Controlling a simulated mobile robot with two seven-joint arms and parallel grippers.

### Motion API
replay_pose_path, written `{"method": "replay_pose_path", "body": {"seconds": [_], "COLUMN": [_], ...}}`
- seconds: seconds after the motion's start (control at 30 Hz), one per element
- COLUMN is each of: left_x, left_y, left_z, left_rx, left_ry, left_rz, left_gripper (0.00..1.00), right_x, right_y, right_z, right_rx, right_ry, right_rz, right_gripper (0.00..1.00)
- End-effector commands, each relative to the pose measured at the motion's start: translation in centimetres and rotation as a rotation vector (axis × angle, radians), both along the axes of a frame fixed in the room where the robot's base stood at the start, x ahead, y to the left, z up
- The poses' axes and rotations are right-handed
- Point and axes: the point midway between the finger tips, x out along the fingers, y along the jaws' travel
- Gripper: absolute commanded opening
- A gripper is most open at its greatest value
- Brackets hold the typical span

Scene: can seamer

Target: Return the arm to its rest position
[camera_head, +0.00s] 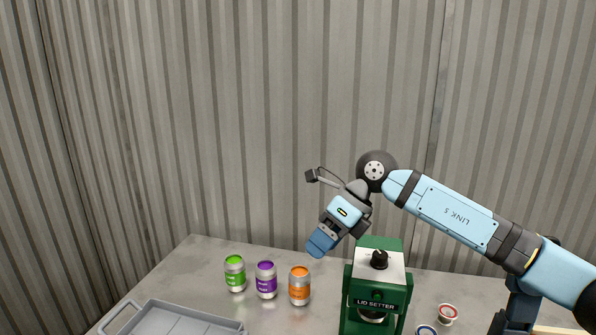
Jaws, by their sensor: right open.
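My right arm comes in from the right, and its gripper (321,242) hangs in the air above the bench, between the orange can and the lid setter. Its blue fingertips point down and to the left. It is open with nothing seen in it. My left gripper is not in view. The green machine marked "LID SETTER" (398,289) stands on the bench below my right forearm, with its lower end cut off by the picture edge.
A green can (235,273), a purple can (266,280) and an orange can (299,286) stand in a row on the grey bench (200,262). A grey tray (165,307) is at the lower left.

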Motion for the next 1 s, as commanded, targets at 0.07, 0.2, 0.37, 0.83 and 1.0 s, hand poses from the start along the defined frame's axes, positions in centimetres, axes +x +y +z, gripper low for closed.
{"method": "replay_pose_path", "body": {"seconds": [0.07, 0.2, 0.37, 0.83, 1.0], "left_x": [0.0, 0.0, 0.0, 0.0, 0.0], "left_y": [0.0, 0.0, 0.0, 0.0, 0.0], "left_z": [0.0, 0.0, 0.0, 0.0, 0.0], "left_rx": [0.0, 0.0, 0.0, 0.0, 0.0], "left_ry": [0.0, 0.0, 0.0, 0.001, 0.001], "left_rz": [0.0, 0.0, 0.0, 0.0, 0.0], "left_gripper": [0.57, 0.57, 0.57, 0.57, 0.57], "right_x": [-2.9, -6.5, -8.0, -7.5, -12.9], "right_y": [4.2, 8.6, 9.0, -7.1, -13.3], "right_z": [-1.0, 0.5, 3.1, -6.5, -15.9], "right_rx": [0.254, 0.684, 1.127, 1.859, -1.779], "right_ry": [0.077, 0.226, 0.435, 1.116, -1.315], "right_rz": [-0.001, -0.093, -0.315, -1.596, 2.221], "right_gripper": [0.63, 0.63, 0.63, 0.63, 0.63]}}
